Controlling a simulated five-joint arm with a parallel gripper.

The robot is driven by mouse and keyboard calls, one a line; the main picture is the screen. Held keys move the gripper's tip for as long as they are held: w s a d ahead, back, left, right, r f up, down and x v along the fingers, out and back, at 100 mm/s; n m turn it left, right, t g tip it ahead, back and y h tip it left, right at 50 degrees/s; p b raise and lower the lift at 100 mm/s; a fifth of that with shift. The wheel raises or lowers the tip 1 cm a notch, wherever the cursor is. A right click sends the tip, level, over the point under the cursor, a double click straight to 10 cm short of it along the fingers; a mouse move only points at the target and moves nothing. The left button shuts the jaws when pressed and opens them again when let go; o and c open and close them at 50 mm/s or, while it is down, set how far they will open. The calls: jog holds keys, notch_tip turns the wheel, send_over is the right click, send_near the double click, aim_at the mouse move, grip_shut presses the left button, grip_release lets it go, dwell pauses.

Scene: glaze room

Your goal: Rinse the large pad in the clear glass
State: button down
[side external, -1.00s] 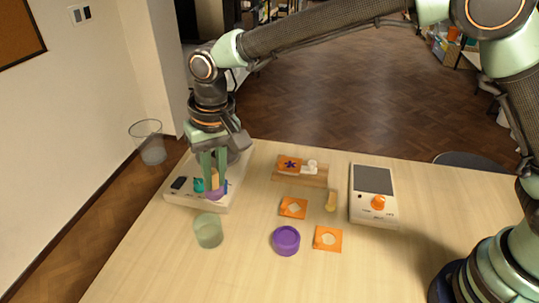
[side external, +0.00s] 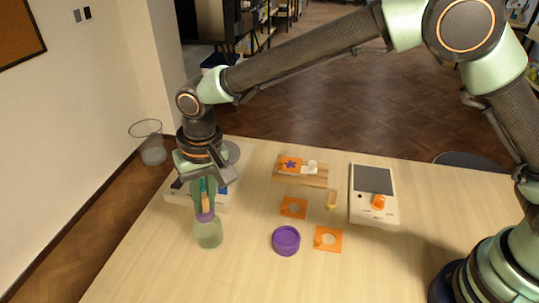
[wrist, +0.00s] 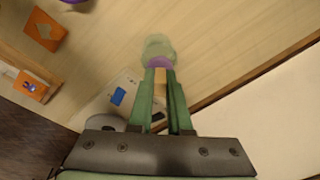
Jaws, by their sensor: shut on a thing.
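My gripper (side external: 205,200) is shut on the large pad, which has a tan handle and a purple lower end (side external: 205,216). The pad points down, with its purple end at the rim of the clear glass (side external: 209,236). The glass is greenish, see-through and upright on the table. In the wrist view, the purple end (wrist: 159,62) overlaps the near part of the glass (wrist: 158,44), between my fingertips (wrist: 161,76) and the glass. I cannot tell whether the pad's end is above the rim or just inside it.
A pale device (side external: 183,200) with coloured parts stands behind the glass. A purple dish (side external: 286,240), orange stencils (side external: 328,240), a small tan pad (side external: 331,200), a wooden board (side external: 315,180) and a device with an orange knob (side external: 373,212) lie to the right. The front table is clear.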

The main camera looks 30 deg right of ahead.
aim_at(207, 212)
jog(key=shift+f, duration=0.85)
jog(key=shift+f, duration=0.1)
jog(key=shift+f, duration=0.8)
jog(key=shift+a+r, duration=0.1)
jog(key=shift+r, duration=0.1)
jog(key=shift+s+f, duration=0.15)
jog(key=shift+f, duration=0.2)
jog(key=shift+w+r, duration=0.2)
jog(key=shift+r, duration=0.1)
jog(key=shift+s+d+f, duration=0.2)
jog(key=shift+f, duration=0.1)
jog(key=shift+w+a+r, duration=0.1)
jog(key=shift+r, duration=0.1)
